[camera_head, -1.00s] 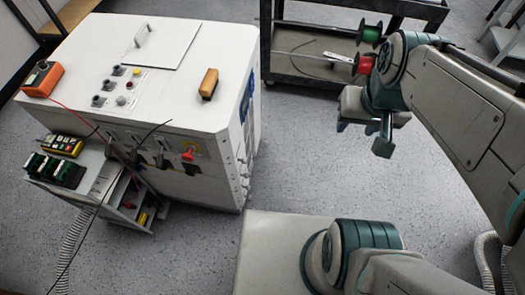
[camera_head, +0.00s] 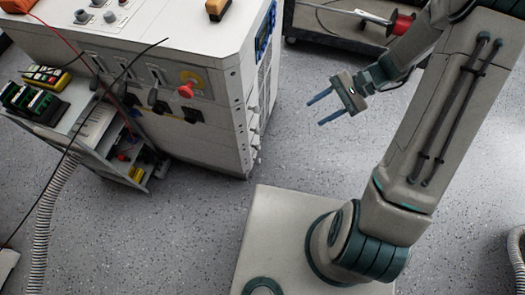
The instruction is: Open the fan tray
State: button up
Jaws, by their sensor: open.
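The white transformer cabinet (camera_head: 205,40) stands at upper left, its front face and narrow right side in view. I cannot clearly make out the fan tray. The right side is seen at a steep angle, with a blue part (camera_head: 266,32) near its top and several small pale fittings (camera_head: 254,112) down its edge. My gripper (camera_head: 314,112) is open and empty, its two blue fingers pointing left toward that right side. It is apart from the cabinet, with a gap of floor showing between.
The cabinet front has a red knob (camera_head: 186,91) and dark sockets. A small grey cart (camera_head: 120,165) with terminal blocks and a meter stands against its left front, with loose cables and a ribbed hose (camera_head: 52,220). A dark trolley (camera_head: 335,27) with a red spool (camera_head: 401,23) is behind. Floor right of the cabinet is clear.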

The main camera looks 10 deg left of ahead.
jog(key=w+a+f+m+t+y+b, duration=0.1)
jog(key=a+f+m+t+y+b, duration=0.4)
jog(key=f, duration=1.5)
jog(key=w+d+f+m+t+y+b, duration=0.15)
jog(key=f+m+y+b, duration=0.5)
jog(key=f, duration=1.25)
jog(key=w+a+h+b, duration=0.1)
jog(key=a+h+b, duration=0.2)
jog(key=a, duration=1)
jog(key=b, duration=0.3)
jog(key=shift+a+f, duration=0.15)
jog(key=shift+a, duration=0.1)
jog(key=shift+m, duration=0.25)
grip_shut()
jog(key=shift+d, duration=0.1)
